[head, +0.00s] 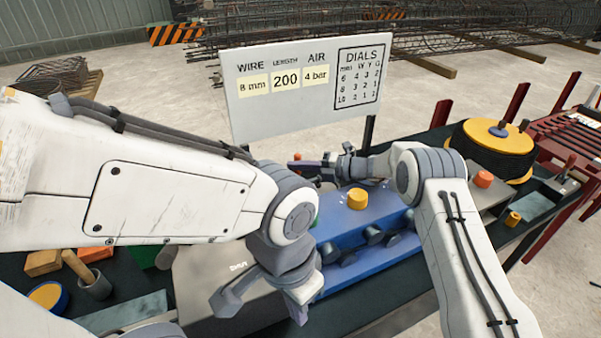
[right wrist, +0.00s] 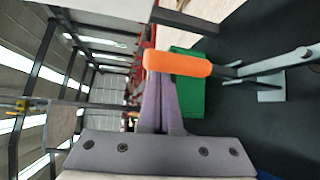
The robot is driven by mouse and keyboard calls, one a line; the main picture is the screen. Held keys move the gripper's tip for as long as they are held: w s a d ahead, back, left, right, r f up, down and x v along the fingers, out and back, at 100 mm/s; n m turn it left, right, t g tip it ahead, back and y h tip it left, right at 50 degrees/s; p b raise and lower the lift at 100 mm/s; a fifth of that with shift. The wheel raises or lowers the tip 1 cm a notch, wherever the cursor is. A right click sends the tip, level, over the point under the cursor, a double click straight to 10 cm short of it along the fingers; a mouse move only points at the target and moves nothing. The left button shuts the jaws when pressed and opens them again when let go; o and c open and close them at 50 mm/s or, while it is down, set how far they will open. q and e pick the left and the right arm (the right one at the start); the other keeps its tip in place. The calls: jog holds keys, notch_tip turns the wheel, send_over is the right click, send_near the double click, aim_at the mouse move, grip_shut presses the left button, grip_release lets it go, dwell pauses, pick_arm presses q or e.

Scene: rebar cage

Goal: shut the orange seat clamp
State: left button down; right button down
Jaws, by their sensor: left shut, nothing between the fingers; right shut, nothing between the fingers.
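The orange handle of the seat clamp (right wrist: 178,63) lies across the picture in the right wrist view, just beyond my right fingertips. Its grey metal lever and bracket (right wrist: 268,78) run off to the right over a dark surface. My right gripper (right wrist: 157,82) is shut and empty, its tips right at the handle; I cannot tell if they touch it. In the head view my right gripper (head: 304,167) points left behind the blue block.
A white sign board (head: 300,88) stands behind the bench. A blue block (head: 365,245) with a yellow knob (head: 357,198) and dark dials sits mid-bench. A green block (right wrist: 187,90) lies beyond the clamp handle. A yellow-and-black spool (head: 492,145) is at right.

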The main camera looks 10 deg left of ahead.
jog(key=shift+w+d, duration=0.3)
jog(key=shift+d, duration=0.15)
jog(key=shift+w+d+r, duration=0.1)
jog(key=shift+w+d, duration=0.05)
jog(key=shift+d, duration=0.1)
jog(key=b+v, duration=0.3)
jog(key=v, duration=0.7)
dwell(0.3)
